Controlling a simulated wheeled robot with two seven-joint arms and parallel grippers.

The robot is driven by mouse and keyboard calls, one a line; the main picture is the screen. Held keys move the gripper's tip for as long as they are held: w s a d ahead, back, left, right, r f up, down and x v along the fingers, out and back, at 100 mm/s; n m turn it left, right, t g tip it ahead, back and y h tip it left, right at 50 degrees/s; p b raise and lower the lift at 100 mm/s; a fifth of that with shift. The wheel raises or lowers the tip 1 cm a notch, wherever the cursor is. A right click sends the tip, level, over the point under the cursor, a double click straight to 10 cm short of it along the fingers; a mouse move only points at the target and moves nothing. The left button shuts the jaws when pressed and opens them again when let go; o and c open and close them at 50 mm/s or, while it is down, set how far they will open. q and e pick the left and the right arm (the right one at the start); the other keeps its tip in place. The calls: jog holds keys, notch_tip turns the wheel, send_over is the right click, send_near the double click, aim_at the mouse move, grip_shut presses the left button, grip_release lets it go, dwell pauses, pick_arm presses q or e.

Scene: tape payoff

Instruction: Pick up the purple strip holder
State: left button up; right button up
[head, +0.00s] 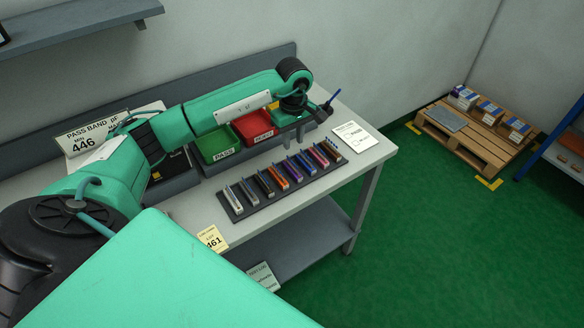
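A dark rack (240,216) on the bench holds a row of several slim strip holders in different colours. My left arm reaches across the bench from the left. Its gripper (301,130) is above and behind the right part of the row, apart from the holders. The fingers are small and partly hidden by the wrist, so their opening is unclear. My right gripper is not in view.
A green bin (217,144) and a red bin (252,127) stand behind the rack, partly under my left arm. A thin blue stick (334,97) shows beside the wrist. A white card (355,136) lies at the bench's right end. A pallet (476,143) stands on the floor.

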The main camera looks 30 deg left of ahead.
aim_at(292, 162)
pick_arm(q)
notch_tip(292, 162, down, 4)
jog(key=shift+r+p, duration=0.25)
jog(key=shift+p, duration=0.1)
jog(key=f+p, duration=0.2)
jog(key=f, duration=0.1)
jog(key=s+f+p, duration=0.1)
jog(key=shift+d+f, duration=0.1)
jog(key=shift+f, duration=0.3)
jog(key=shift+w+f, duration=0.15)
jog(key=shift+f, duration=0.2)
jog(key=shift+c, duration=0.4)
grip_shut()
